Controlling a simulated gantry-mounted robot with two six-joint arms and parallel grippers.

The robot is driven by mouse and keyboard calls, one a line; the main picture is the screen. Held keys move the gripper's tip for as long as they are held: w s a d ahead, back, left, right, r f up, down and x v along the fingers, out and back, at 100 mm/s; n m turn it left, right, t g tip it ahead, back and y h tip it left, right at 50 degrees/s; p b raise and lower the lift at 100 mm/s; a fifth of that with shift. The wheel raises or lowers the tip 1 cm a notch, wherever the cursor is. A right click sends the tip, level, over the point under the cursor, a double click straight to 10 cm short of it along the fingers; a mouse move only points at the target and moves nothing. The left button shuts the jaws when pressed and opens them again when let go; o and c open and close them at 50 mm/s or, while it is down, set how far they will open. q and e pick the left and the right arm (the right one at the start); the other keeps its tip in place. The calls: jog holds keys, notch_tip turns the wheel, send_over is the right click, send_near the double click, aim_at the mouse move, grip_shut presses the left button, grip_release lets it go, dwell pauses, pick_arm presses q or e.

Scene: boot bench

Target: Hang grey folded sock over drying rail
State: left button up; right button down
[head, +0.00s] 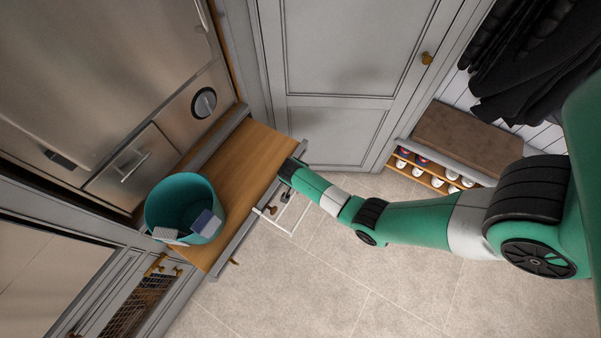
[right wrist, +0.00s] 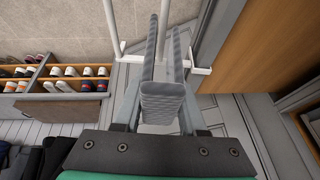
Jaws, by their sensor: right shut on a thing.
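The grey folded sock (right wrist: 163,104) is held between the two fingers of my right gripper (right wrist: 160,88) in the right wrist view. Its folded end is near the gripper and two ribbed flaps stretch away from it. The white drying rail (right wrist: 203,71) shows just beyond the fingers, close to the flaps; I cannot tell whether the sock touches it. In the head view my right gripper (head: 291,172) is at the counter's front edge, near the white drying rail (head: 297,221). The sock is not clear there. My left gripper is not in view.
A teal bucket (head: 168,200) with a light grey piece (head: 166,234) and a blue piece (head: 206,224) over its rim stands on the wooden counter (head: 245,165). A shoe rack (head: 432,178) under a brown bench cushion (head: 465,140) is at right. The floor is clear.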

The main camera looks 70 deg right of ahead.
dwell(0.6)
jog(key=shift+p, duration=0.3)
dwell(0.5)
jog(key=shift+p, duration=0.35)
jog(key=shift+f, duration=0.15)
notch_tip(320, 180, down, 10)
jog(key=b, duration=0.7)
dwell(1.5)
jog(key=shift+s, duration=0.1)
